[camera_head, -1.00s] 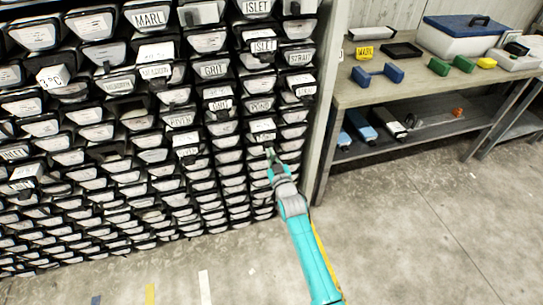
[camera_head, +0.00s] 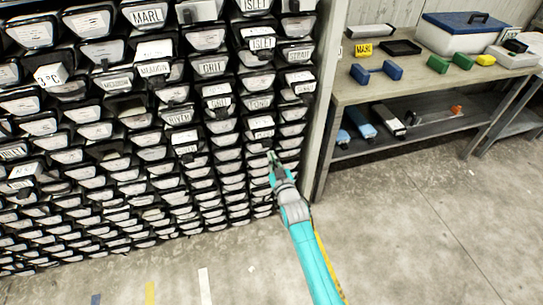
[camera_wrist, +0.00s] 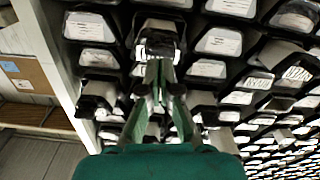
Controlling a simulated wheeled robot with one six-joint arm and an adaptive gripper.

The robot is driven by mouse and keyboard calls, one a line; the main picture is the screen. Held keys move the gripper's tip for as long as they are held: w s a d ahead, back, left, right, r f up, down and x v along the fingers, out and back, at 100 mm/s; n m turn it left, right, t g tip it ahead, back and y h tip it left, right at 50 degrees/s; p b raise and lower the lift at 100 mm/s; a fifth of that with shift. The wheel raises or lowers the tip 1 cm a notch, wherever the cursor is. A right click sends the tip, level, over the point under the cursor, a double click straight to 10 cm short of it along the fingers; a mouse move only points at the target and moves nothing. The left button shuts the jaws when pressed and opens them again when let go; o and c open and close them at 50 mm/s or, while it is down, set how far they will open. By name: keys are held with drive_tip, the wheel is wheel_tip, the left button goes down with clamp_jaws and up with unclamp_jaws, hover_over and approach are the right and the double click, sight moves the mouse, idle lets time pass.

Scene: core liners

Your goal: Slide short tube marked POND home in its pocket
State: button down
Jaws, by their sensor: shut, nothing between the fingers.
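A short tube (camera_head: 262,122) with a white labelled end sticks out of the rack just above my gripper (camera_head: 270,157); its print is too small to read surely. A label that looks like POND (camera_head: 259,103) sits just above it. In the wrist view my gripper (camera_wrist: 161,64) is shut and empty, its fingertips close together in front of a protruding tube end (camera_wrist: 158,44). I cannot tell whether they touch it. The fingers hide the lower part of that tube end, and its pocket is mostly out of sight behind it.
The rack (camera_head: 120,130) is packed with dark pockets holding white-ended tubes, several jutting out. Another tube (camera_wrist: 100,94) juts out left of my gripper in the wrist view. A grey post (camera_head: 325,95) and a workbench (camera_head: 400,85) stand to the right. The floor in front is clear.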

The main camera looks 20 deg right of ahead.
drive_tip(key=s, duration=1.1)
drive_tip(key=shift+s, duration=0.2)
drive_tip(key=s+f+m+g, duration=0.1)
drive_tip(key=s+f, duration=0.1)
drive_tip(key=s, duration=1)
drive_tip(key=s+f, duration=0.2)
drive_tip(key=s, duration=1.1)
drive_tip(key=s+r+g, duration=0.1)
drive_tip(key=s+r, duration=0.4)
drive_tip(key=s, duration=0.5)
drive_tip(key=s+r+m+g, duration=0.1)
drive_tip(key=s+r, duration=0.4)
drive_tip(key=s, duration=0.6)
drive_tip(key=shift+s+r, duration=0.25)
drive_tip(key=shift+s, duration=0.05)
